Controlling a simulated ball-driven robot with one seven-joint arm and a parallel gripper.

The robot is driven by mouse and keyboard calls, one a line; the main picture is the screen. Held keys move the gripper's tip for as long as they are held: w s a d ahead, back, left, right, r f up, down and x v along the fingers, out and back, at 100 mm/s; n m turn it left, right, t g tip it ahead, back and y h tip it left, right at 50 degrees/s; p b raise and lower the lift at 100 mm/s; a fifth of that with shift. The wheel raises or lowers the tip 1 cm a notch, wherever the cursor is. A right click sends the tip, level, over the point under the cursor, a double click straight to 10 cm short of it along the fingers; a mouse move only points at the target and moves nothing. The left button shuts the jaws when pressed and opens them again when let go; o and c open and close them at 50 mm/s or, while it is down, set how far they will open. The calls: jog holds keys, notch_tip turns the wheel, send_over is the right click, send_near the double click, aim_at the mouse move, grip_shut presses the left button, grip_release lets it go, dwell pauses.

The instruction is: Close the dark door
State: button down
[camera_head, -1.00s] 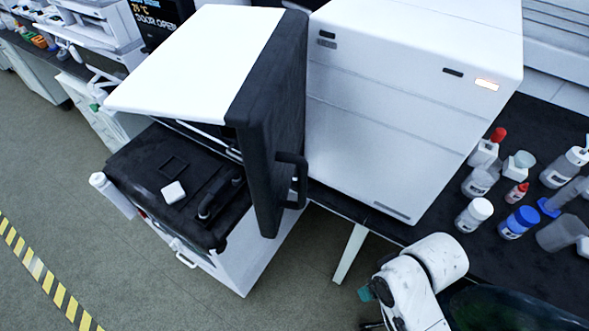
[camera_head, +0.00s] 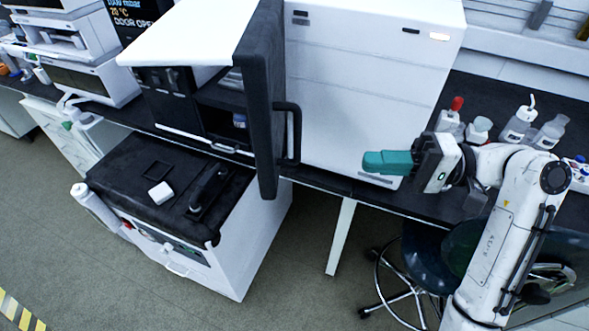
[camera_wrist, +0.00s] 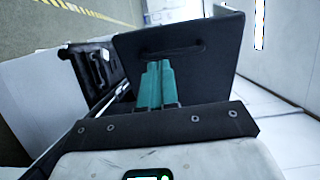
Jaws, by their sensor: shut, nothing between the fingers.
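The dark door (camera_head: 261,110) stands swung open from a white instrument, with its edge toward me and a black bar handle (camera_head: 296,132) on its right side. My gripper (camera_head: 366,162) has teal fingers that are shut and empty. It is to the right of the door and handle, apart from them in the head view, in front of the white cabinet. In the wrist view the fingertips (camera_wrist: 156,64) appear just below the handle.
A white cabinet (camera_head: 350,90) stands right of the door. A black-topped white unit (camera_head: 135,200) with a small white block is below left. Several bottles (camera_head: 518,122) stand on the dark bench at right. A stool (camera_head: 395,275) is under the bench. Floor at lower left is clear.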

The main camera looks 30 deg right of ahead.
jog(key=p, duration=0.2)
send_near(273, 157)
jog(key=x, duration=0.7)
jog(key=shift+d+f, duration=0.1)
jog(key=shift+f, duration=0.1)
jog(key=shift+b, duration=0.3)
jog(key=shift+w, duration=0.1)
